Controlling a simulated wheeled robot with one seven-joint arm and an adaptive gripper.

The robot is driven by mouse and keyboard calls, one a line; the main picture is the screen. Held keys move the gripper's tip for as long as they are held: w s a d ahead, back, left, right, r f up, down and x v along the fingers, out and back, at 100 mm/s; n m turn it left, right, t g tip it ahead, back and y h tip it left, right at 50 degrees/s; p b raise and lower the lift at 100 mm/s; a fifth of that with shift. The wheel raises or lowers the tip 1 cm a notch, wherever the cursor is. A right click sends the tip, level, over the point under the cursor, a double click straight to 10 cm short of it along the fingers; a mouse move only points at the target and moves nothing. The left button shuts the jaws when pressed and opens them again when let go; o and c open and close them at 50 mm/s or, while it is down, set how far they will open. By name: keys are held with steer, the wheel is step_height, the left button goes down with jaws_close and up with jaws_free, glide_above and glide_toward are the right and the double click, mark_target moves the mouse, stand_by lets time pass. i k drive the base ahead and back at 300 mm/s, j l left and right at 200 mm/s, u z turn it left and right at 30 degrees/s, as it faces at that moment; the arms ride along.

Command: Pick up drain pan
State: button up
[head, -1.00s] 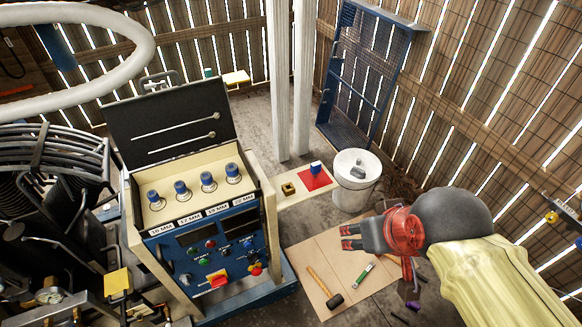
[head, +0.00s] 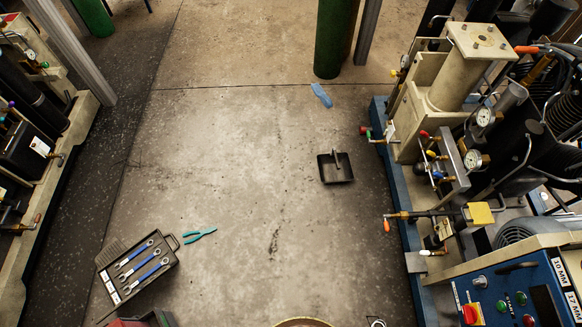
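A small black square pan (head: 335,180), which looks like the drain pan, lies on the concrete floor right of the middle in the head view. A thin grey piece stands up at its back part; I cannot tell whether it is a handle or something lying in the pan. The pan is close to the machine on the right but apart from it. My gripper is not in view now, so its distance from the pan and its state do not show.
A blue-based machine (head: 400,225) with protruding valves borders the right side. A blue cloth (head: 321,95) and a green cylinder (head: 329,45) are behind the pan. A wrench tray (head: 162,290) and teal pliers (head: 199,235) lie at lower left. The middle floor (head: 240,150) is clear.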

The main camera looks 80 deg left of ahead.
mark_target(333, 166)
steer(key=u, duration=2.35)
steer(key=i+j, duration=0.25)
steer(key=i, duration=0.3)
steer(key=i+j+u, duration=0.15)
steer(key=i+j, duration=0.15)
steer(key=i, duration=0.2)
steer(key=i+j, duration=0.2)
steer(key=i, duration=0.35)
steer(key=i+j+u, duration=0.15)
steer(key=i, duration=0.4)
